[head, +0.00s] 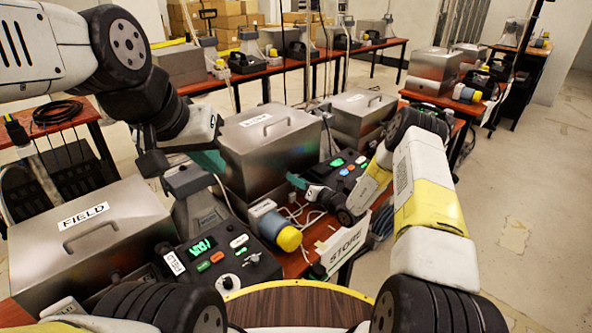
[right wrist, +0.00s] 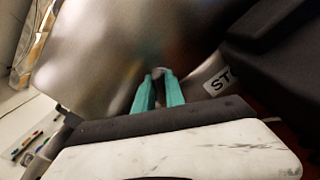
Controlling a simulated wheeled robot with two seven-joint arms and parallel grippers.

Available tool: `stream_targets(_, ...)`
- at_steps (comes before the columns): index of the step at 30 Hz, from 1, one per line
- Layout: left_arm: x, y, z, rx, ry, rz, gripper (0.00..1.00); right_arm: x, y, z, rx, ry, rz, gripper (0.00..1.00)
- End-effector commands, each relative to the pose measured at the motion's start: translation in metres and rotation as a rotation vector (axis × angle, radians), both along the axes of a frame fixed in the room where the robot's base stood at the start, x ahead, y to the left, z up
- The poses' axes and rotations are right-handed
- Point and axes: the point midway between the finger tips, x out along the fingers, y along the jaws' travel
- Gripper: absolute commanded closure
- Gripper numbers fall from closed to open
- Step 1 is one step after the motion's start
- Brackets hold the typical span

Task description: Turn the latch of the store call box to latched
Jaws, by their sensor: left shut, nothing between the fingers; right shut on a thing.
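The store call box is a brushed-metal box (head: 262,158) with a sloped lid, a handle and a white label, in the middle of the head view. It fills much of the right wrist view (right wrist: 95,55), where a label (right wrist: 216,83) starting "ST" shows at right. My right gripper (head: 297,181) is at its right side, its teal fingers (right wrist: 160,88) shut on a small grey piece, the latch (right wrist: 159,72), mostly hidden by the fingertips. How far the latch is turned cannot be told. My left gripper (head: 208,161) is shut and empty at the box's left side.
A metal box labelled FIELD (head: 85,235) and a black phone unit (head: 222,262) stand at front left. Another phone unit (head: 343,172) is by my right forearm. A STORE sign (head: 343,248) hangs at the table edge. A blue-yellow cylinder (head: 280,231) and cables lie between.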

Motion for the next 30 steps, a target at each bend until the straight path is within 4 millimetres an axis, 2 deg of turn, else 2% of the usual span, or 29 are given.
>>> stream_targets(18, 0.0, 0.0, 0.0, 0.0, 0.0, 0.0, 1.0, -0.0014, 0.0005, -0.0005, -0.321, -0.319, 0.0, 1.0)
stream_targets(30, 0.0, 0.0, 0.0, 0.0, 0.0, 0.0, 1.0, -0.0017, 0.0004, -0.0003, -0.404, -0.402, -0.001, 1.0)
